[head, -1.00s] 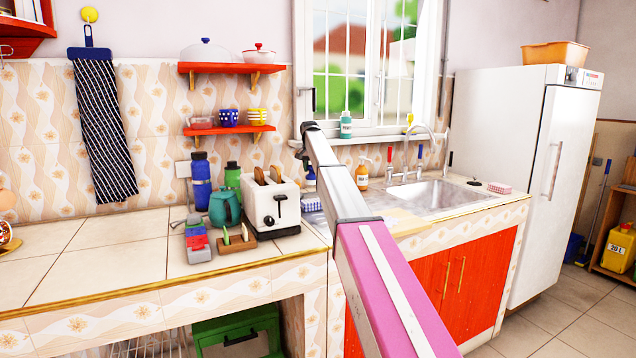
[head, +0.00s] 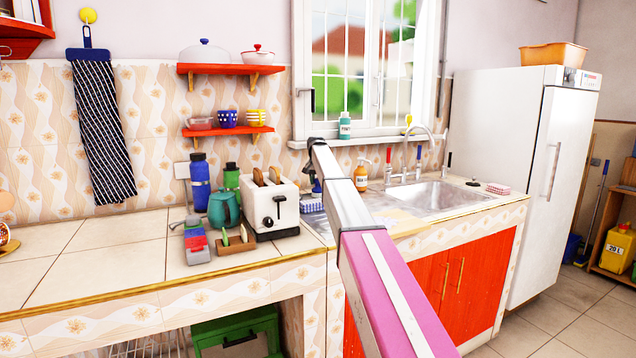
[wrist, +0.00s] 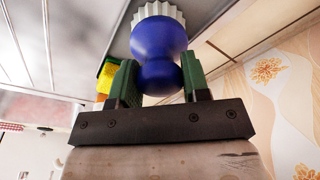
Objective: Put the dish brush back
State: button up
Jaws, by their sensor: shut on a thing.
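The dish brush (wrist: 160,55) shows in the wrist view as a round blue handle with a waist and pale ridged bristles at the top of the picture. My gripper (wrist: 159,75) is shut on it, with one green finger on each side of the blue waist. In the head view my arm comes in from the bottom right and bends down behind itself at the counter left of the sink (head: 432,193). Only a small dark part shows beside the arm there, so the brush cannot be made out in that view. A blue-and-white checked holder (head: 311,206) stands just below that spot.
An orange soap bottle (head: 361,175) and the tap (head: 425,142) are close on the right. The left counter top (head: 95,250) is largely clear.

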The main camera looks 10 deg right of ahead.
jog(key=o, duration=0.9)
jog(key=shift+f, duration=0.1)
jog(key=r, duration=0.4)
jog(key=s+r, duration=0.1)
jog(key=r, duration=0.3)
jog(key=a+r, duration=0.1)
jog(key=r, duration=0.3)
jog(key=shift+s+r, duration=0.1)
jog(key=shift+s, duration=0.2)
